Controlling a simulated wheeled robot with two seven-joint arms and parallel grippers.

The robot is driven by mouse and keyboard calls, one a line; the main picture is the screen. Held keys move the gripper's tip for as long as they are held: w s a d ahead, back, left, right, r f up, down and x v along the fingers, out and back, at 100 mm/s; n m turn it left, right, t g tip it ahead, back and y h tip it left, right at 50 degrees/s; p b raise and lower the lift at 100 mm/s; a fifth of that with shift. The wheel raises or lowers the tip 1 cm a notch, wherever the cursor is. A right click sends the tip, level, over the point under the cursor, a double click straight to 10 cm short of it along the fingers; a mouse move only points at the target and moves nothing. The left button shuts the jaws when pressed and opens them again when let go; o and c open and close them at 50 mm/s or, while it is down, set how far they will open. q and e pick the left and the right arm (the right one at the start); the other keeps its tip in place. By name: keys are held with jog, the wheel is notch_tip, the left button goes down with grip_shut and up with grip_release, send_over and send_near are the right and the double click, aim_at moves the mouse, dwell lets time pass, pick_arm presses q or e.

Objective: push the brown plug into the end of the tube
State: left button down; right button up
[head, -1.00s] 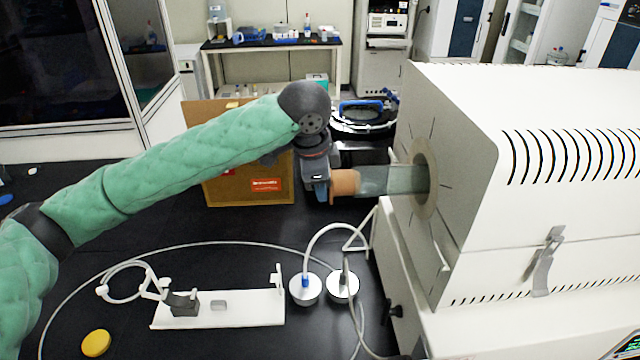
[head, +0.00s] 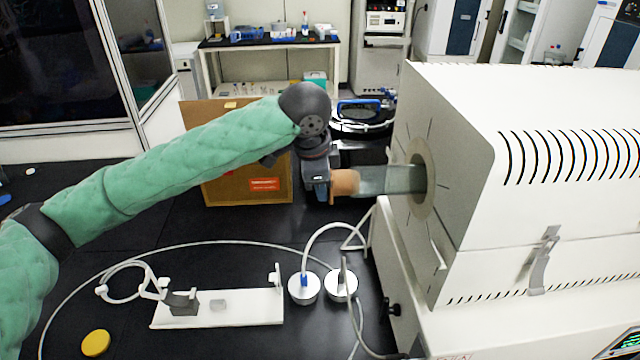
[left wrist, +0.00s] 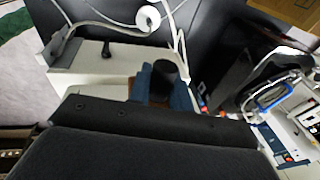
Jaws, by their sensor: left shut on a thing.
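The brown plug (head: 343,184) is at the left, open end of the glass tube (head: 388,181), which sticks out of the round port of the white furnace. The plug's narrower part appears to be inside the tube end, with its wide part outside. My left gripper (head: 324,187) is shut on the plug from the left, in line with the tube. In the left wrist view the blue fingers (left wrist: 160,92) show around a dark round end, with a sliver of brown beside them. How deep the plug sits is hard to tell. My right gripper is not in view.
The white furnace (head: 540,110) fills the right side. A yellow cap (head: 96,343) lies at front left. A brown cardboard box (head: 250,188) stands behind the arm.

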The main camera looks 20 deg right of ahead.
aim_at(338, 175)
pick_arm(q)
jog(key=shift+d, duration=0.15)
jog(key=shift+s+d, duration=0.15)
jog(key=shift+d, duration=0.5)
jog(key=shift+d+p, duration=0.1)
jog(key=shift+p, duration=0.2)
jog(key=shift+s+d+p, duration=0.25)
jog(key=shift+d+p, duration=0.05)
jog(key=shift+d, duration=0.6)
jog(key=c, duration=1.2)
grip_release()
jog(key=shift+d, duration=0.1)
